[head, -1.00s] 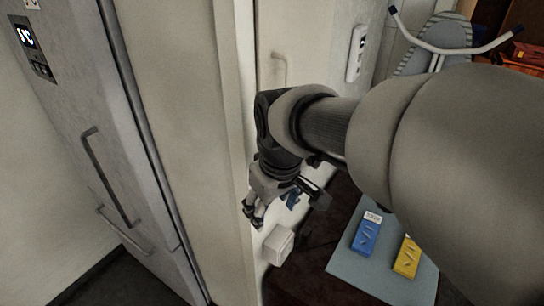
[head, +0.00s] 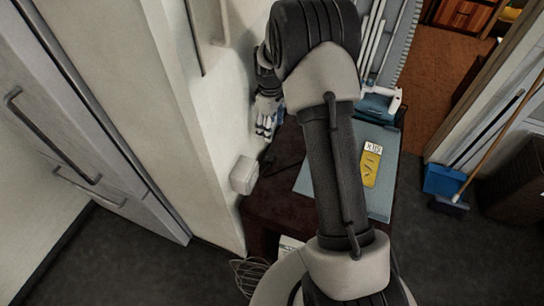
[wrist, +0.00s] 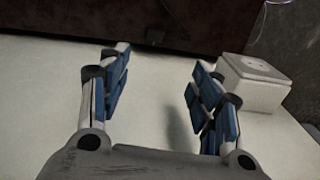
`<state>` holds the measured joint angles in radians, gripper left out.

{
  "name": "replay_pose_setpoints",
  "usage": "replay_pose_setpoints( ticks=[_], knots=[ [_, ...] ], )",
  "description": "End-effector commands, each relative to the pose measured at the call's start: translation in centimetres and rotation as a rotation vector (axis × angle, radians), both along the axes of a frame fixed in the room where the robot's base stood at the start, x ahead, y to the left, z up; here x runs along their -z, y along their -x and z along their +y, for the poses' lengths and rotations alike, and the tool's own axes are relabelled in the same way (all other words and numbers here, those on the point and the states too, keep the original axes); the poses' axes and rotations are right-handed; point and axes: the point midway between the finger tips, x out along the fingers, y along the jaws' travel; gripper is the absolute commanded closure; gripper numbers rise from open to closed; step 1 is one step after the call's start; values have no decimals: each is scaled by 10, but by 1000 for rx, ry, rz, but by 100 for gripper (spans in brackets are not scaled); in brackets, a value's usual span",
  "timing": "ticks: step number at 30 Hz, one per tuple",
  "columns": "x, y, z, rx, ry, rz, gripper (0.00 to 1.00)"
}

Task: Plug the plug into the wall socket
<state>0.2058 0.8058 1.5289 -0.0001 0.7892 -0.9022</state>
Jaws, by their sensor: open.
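The wall socket (head: 243,175) is a white box on the pale wall. In the wrist view the socket (wrist: 256,82) is at the right, just beyond the right finger. My gripper (head: 266,126) is beside the wall, behind the socket in the head view. In the wrist view my gripper (wrist: 160,68) is open, with blue-padded fingers and nothing between them. A small dark piece (wrist: 155,36) lies at the edge of the dark surface beyond the fingertips; it may be the plug, but I cannot tell.
A dark table (head: 275,205) stands against the wall, with a light blue mat (head: 381,138) and a yellow piece (head: 371,168) on it. A wire basket (head: 250,275) is on the floor. A blue dustpan (head: 444,181) is at the right. A grey refrigerator (head: 75,120) is at the left.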

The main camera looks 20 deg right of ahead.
Motion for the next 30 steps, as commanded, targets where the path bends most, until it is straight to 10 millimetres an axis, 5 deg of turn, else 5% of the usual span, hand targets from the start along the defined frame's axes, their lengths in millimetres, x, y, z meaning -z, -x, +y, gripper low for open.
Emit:
replay_pose_setpoints(
  ticks=[6,19,30],
  knots=[
    [24,-4,-6,-29,-3,16,42],
    [32,-4,-6,-32,-4,18,42],
    [109,-3,-6,-31,-4,21,42]
  ],
)
